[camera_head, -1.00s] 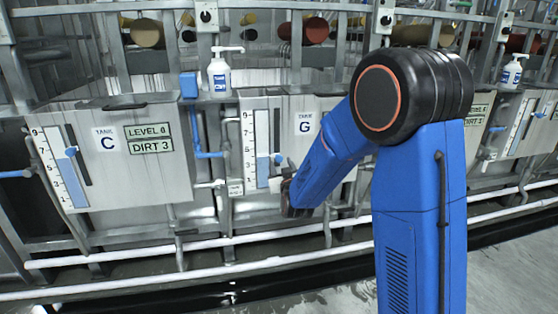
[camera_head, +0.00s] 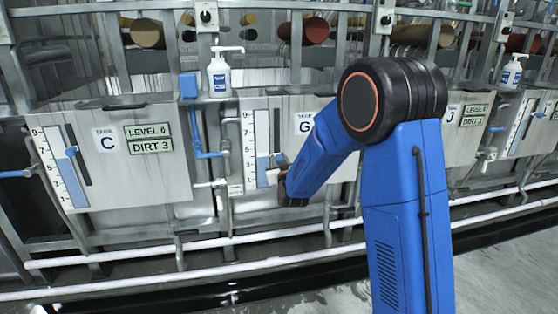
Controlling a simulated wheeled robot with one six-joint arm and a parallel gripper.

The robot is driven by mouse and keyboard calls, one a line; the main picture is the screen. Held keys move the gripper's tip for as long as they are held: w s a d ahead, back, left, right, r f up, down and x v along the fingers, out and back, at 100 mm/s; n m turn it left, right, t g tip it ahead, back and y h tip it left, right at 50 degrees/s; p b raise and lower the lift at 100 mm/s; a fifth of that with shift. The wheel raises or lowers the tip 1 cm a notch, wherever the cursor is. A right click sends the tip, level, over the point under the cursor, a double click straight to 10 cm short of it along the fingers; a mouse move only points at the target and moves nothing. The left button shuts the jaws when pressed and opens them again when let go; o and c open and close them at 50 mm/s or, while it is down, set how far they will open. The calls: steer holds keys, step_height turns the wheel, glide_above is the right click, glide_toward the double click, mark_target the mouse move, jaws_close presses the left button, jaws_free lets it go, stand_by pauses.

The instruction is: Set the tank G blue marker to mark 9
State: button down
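The tank G gauge (camera_head: 248,150) is a white scale with 9 at the top and 1 at the bottom, on the steel tank front. Its blue marker (camera_head: 280,158) sits below mid-scale, roughly at mark 4, at the top of the blue column. The tank G label (camera_head: 304,123) is partly covered by my arm. My gripper (camera_head: 285,190) is dark and small at the end of my blue arm. It is just below the marker in the picture, near the gauge's lower end. Its fingers are too small to tell open from shut, and contact with the marker cannot be told.
Tank C (camera_head: 110,180) at left has its own gauge with a blue marker (camera_head: 71,152) and a sign reading LEVEL 6, DIRT 3. Tank J (camera_head: 452,113) stands to the right. Pipes (camera_head: 150,257) run along the front. A soap bottle (camera_head: 219,75) stands on the ledge.

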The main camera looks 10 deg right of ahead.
step_height(320, 180, up, 18)
steer(key=shift+r, duration=0.1)
stand_by(0.5)
steer(key=c, duration=1.6)
jaws_free()
steer(key=shift+o, duration=0.7)
steer(key=shift+s, duration=0.2)
steer(key=s, duration=1.7)
steer(key=shift+a, duration=0.35)
